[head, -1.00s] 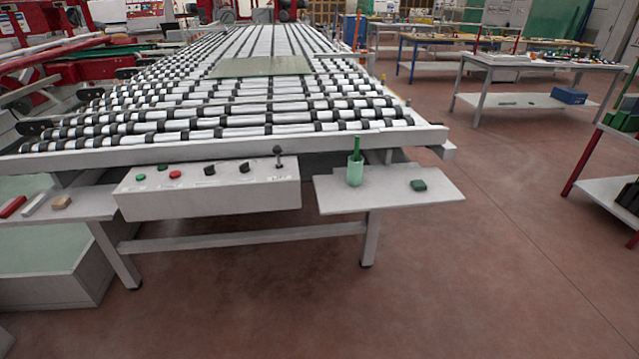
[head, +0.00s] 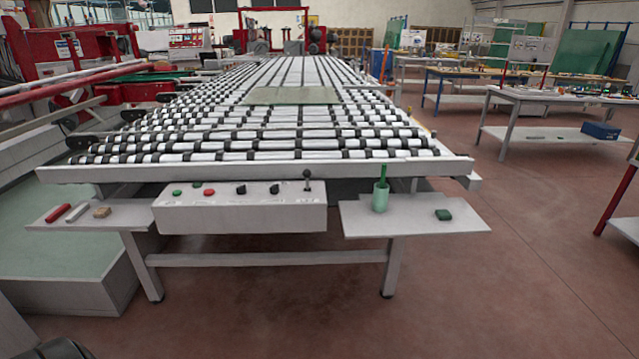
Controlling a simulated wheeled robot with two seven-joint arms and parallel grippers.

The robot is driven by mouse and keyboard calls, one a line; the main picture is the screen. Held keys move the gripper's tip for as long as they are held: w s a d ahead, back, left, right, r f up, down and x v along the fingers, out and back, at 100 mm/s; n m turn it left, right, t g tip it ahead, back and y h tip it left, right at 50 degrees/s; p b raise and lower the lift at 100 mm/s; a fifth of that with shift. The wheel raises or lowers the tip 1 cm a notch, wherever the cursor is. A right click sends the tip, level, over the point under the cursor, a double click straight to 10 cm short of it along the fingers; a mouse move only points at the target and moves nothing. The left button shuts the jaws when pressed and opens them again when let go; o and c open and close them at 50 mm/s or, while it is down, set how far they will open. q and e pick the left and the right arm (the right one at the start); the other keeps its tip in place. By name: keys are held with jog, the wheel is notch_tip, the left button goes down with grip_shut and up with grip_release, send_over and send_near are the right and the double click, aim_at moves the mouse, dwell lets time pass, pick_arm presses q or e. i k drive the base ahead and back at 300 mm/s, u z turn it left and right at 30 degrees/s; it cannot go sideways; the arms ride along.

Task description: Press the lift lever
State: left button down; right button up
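The lift lever (head: 307,181) is a short dark stick with a round knob. It stands upright at the right end of the white control box (head: 240,215) on the front of the roller conveyor. Left of it on the box are two dark knobs, a red button (head: 209,192) and green buttons. Neither gripper is in view. A dark rounded shape at the bottom left corner may be part of my own body.
The roller conveyor (head: 254,171) carries a glass sheet (head: 292,96). A right shelf (head: 415,222) holds a green cup (head: 381,198) and a green block (head: 443,215). A left shelf (head: 120,218) holds small bars. The floor in front is clear.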

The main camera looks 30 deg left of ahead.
aim_at(306, 174)
jog(key=z, duration=0.35)
jog(key=i, duration=1.25)
jog(key=u, duration=0.85)
